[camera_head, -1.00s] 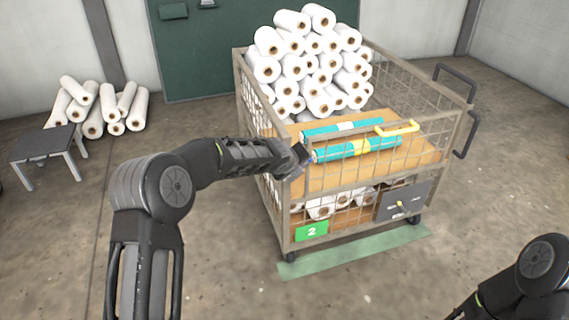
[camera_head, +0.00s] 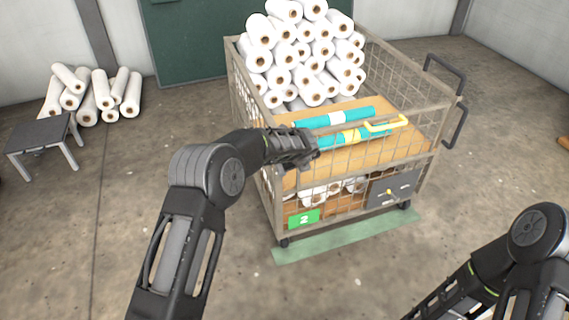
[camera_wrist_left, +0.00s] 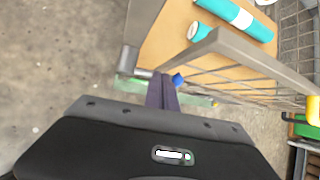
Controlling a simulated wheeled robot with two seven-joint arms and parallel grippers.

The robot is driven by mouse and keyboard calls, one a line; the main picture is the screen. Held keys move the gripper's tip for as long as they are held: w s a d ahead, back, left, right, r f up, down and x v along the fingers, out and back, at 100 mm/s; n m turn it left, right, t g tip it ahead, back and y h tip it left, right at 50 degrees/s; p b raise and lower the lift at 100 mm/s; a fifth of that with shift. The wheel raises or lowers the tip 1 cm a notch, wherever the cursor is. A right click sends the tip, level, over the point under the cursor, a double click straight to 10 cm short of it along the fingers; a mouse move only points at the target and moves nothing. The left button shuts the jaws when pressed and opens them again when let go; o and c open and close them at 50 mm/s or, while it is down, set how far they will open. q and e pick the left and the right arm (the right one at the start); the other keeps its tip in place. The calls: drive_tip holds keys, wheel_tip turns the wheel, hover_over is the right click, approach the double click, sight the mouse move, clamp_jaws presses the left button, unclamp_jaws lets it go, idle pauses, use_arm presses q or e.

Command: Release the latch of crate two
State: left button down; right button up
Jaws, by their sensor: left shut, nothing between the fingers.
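Crate two is a wire-mesh cart (camera_head: 279,215) with a green label marked 2 (camera_head: 304,219) low on its front. A yellow handle (camera_head: 388,125) sits at the top of the front side; its edge also shows in the left wrist view (camera_wrist_left: 313,108). My left gripper (camera_head: 310,150) is at the crate's front left corner. In the left wrist view its fingers (camera_wrist_left: 162,92) are together and empty. A small blue piece (camera_wrist_left: 178,80) shows right beside the fingertips, near the corner post; I cannot tell whether they touch. My right arm shows at the lower right, its gripper outside the picture.
Teal rolls (camera_head: 335,118) lie on the crate's wooden shelf (camera_head: 405,148), with stacked white rolls (camera_head: 300,55) behind. A dark plate (camera_head: 405,186) is low on the front. A small table (camera_head: 42,138) and more white rolls (camera_head: 100,100) stand left. The floor in front is clear.

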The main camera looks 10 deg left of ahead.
use_arm(q)
drive_tip(key=shift+r+p, duration=0.5)
drive_tip(key=shift+r, duration=0.25)
use_arm(e)
drive_tip(key=shift+r, duration=0.65)
use_arm(q)
drive_tip(key=shift+r, duration=0.1)
